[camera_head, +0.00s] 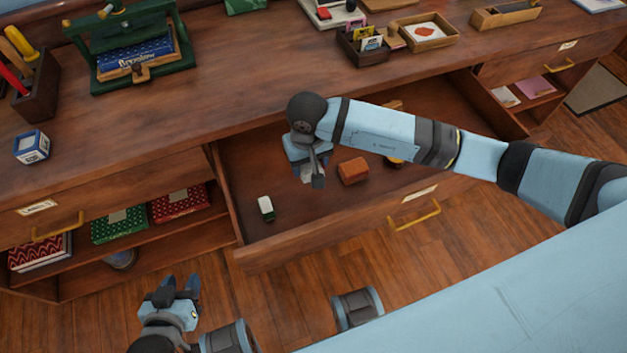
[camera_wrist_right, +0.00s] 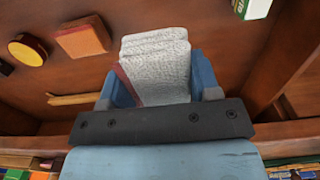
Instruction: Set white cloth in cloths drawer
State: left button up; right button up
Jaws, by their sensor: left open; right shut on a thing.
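The white cloth (camera_wrist_right: 157,62) is a folded, textured stack between the blue fingers of my right gripper (camera_wrist_right: 155,82), which is shut on it. In the head view the right gripper (camera_head: 307,170) is inside the open drawer (camera_head: 240,165), and only a small pale part of the cloth shows under it. I cannot tell whether the cloth touches the drawer floor. My left gripper (camera_head: 172,292) is open and empty, low in front of the bookcase, left of the drawer.
In the drawer are an orange-brown block (camera_head: 353,170), a green and white box (camera_head: 266,208) and a yellow round item (camera_wrist_right: 27,50). A green press (camera_head: 130,45) and trays stand on the top.

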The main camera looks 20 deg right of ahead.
aim_at(309, 191)
notch_tip(309, 191, down, 11)
jog(key=shift+r+b, duration=0.15)
jog(key=shift+b, duration=0.3)
jog(key=shift+f, duration=0.2)
jog(key=o, duration=0.9)
jog(key=shift+r, duration=0.1)
